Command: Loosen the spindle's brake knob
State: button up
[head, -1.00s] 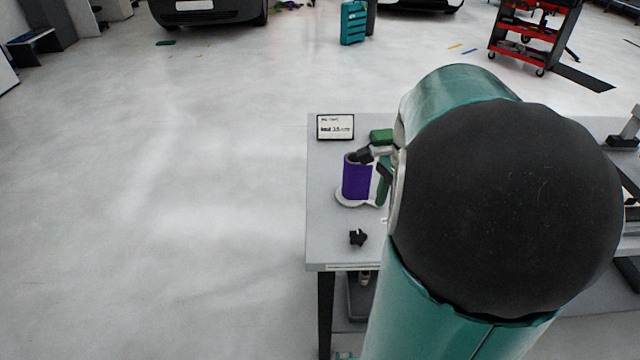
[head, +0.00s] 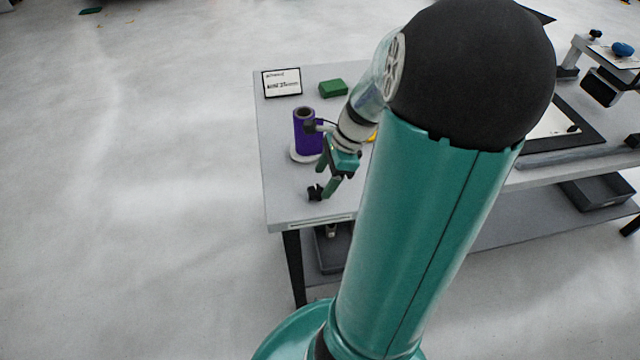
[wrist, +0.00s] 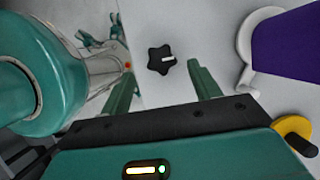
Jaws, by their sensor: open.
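The spindle carries a purple vinyl roll (head: 306,136) upright on a pale round base (head: 297,155) near the table's left side. The black star-shaped brake knob (head: 314,193) is near the table's front left edge. In the wrist view the knob (wrist: 158,60), with a white mark on top, shows between and just beyond my fingertips. My gripper (head: 327,179) is open and empty, its fingers pointing down close to the knob. In the wrist view its two green fingers (wrist: 157,75) lie either side of the knob, with no clear contact. The purple roll (wrist: 292,42) is at right there.
A small sign (head: 282,83) and a green block (head: 333,88) stand behind the roll. A yellow round object (wrist: 293,127) is beside my gripper in the wrist view. A dark-framed board (head: 555,130) lies on the table's right. A grey bin (head: 600,190) sits on the lower shelf.

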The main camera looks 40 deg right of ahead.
aim_at(317, 190)
jog(key=shift+x, duration=1.95)
jog(key=shift+c, duration=0.2)
jog(key=shift+d, duration=0.1)
jog(key=c, duration=0.9)
jog(key=shift+w+r, duration=0.1)
jog(key=shift+c, duration=0.2)
